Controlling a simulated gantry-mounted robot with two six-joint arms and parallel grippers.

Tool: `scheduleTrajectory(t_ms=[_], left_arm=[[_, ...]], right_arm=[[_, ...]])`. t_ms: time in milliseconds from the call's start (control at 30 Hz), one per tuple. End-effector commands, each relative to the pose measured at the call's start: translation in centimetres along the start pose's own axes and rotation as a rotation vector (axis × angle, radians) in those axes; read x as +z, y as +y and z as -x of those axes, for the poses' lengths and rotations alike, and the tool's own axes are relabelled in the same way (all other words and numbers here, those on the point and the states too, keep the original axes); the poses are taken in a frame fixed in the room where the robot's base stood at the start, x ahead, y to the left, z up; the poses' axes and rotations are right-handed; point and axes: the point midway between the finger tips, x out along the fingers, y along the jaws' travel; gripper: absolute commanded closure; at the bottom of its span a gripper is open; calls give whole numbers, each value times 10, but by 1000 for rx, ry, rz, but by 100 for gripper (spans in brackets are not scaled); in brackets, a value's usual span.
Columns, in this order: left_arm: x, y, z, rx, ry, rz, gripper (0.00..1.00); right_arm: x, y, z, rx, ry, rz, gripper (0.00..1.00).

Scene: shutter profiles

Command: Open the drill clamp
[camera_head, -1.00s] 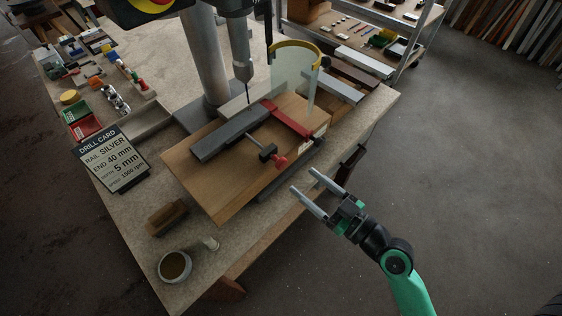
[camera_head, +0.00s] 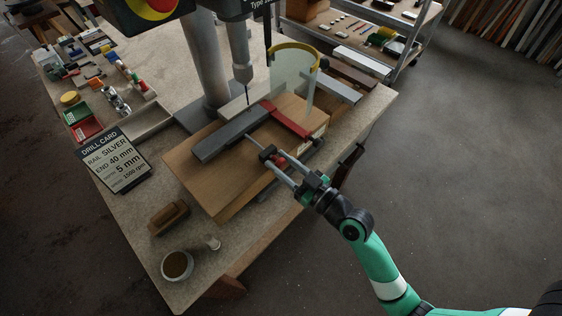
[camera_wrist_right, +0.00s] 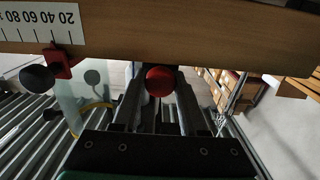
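The drill clamp has a red bar (camera_head: 287,120) that lies across the wooden block on the drill table. Its screw spindle runs to a red knob (camera_head: 281,160), also seen as a round red end in the right wrist view (camera_wrist_right: 160,80). My right gripper (camera_head: 284,156) is at the knob, its fingers on either side of it. In the right wrist view the fingers (camera_wrist_right: 158,98) look apart, with the knob between their tips; contact cannot be told. A dark grey profile (camera_head: 230,135) lies on the wooden board beside the clamp. My left gripper is not in view.
A drill card (camera_head: 115,160) stands at the left. A brush (camera_head: 169,217) and a round cup (camera_head: 177,264) are at the front. Floor at the right is free.

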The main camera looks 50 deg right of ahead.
Motion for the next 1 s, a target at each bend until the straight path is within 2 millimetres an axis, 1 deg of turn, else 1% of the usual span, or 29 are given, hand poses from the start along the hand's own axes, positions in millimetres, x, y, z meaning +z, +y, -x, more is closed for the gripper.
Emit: scheduleTrajectory(t_ms=[33,133,167,1000], left_arm=[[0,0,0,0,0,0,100],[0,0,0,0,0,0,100],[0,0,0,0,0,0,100],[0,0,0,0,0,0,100]], right_arm=[[0,0,0,0,0,0,81],[0,0,0,0,0,0,99],[0,0,0,0,0,0,100],[0,0,0,0,0,0,100]])
